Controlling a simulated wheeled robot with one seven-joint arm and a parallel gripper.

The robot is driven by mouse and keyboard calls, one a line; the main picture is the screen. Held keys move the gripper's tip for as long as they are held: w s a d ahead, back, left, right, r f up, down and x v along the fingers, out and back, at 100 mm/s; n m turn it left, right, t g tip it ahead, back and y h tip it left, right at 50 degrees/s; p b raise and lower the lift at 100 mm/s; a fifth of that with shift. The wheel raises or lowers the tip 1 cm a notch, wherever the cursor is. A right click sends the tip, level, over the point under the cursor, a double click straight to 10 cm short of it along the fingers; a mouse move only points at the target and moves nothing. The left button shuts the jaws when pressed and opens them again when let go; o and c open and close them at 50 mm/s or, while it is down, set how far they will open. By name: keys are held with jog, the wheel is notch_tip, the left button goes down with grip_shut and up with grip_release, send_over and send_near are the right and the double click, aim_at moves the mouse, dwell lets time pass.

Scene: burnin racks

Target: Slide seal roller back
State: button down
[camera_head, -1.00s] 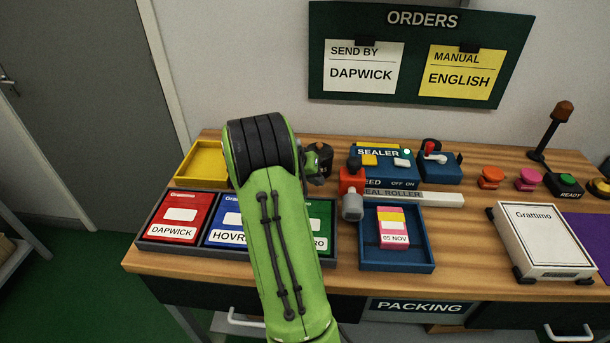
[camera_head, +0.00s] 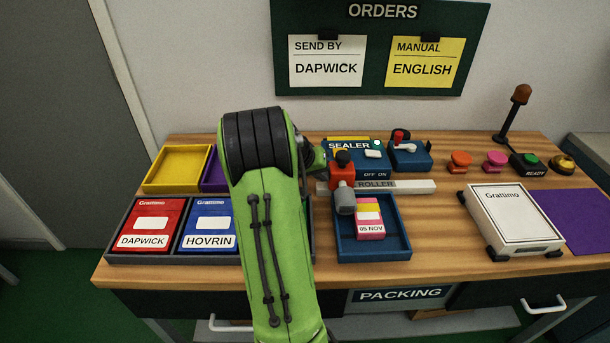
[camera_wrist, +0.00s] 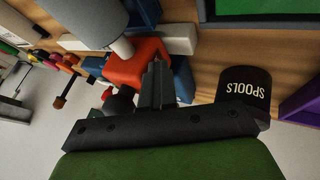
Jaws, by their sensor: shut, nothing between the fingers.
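The seal roller is a red-orange block (camera_head: 342,174) with a dark knob on top and a grey cylinder (camera_head: 345,201) in front. It sits on a pale rail (camera_head: 408,187) marked ROLLER, near the rail's left end. The cylinder hangs over the blue tray (camera_head: 401,238), just left of a pink packet (camera_head: 370,219) marked 05 NOV. In the wrist view, my gripper (camera_wrist: 155,85) is shut and empty, right against or just in front of the red block (camera_wrist: 135,65); contact is unclear. In the head view, my arm mostly hides the gripper.
The blue SEALER box (camera_head: 352,153) stands behind the rail. To the left are red DAPWICK (camera_head: 145,222) and blue HOVRIN (camera_head: 208,222) compartments and a yellow tray (camera_head: 178,168). A white Grattimo box (camera_head: 514,215) is at right. A dark SPOOLS holder (camera_wrist: 245,92) is near my gripper in the wrist view.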

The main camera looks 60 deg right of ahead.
jog(key=s+d, duration=0.3)
jog(key=s, duration=0.4)
jog(key=s+d, duration=0.4)
jog(key=s, duration=0.2)
jog(key=s+d+p, duration=0.1)
jog(key=s+d, duration=0.2)
jog(key=s, duration=0.4)
jog(key=shift+s+d+r, duration=0.1)
jog(key=shift+s+d, duration=0.1)
jog(key=shift+s, duration=0.15)
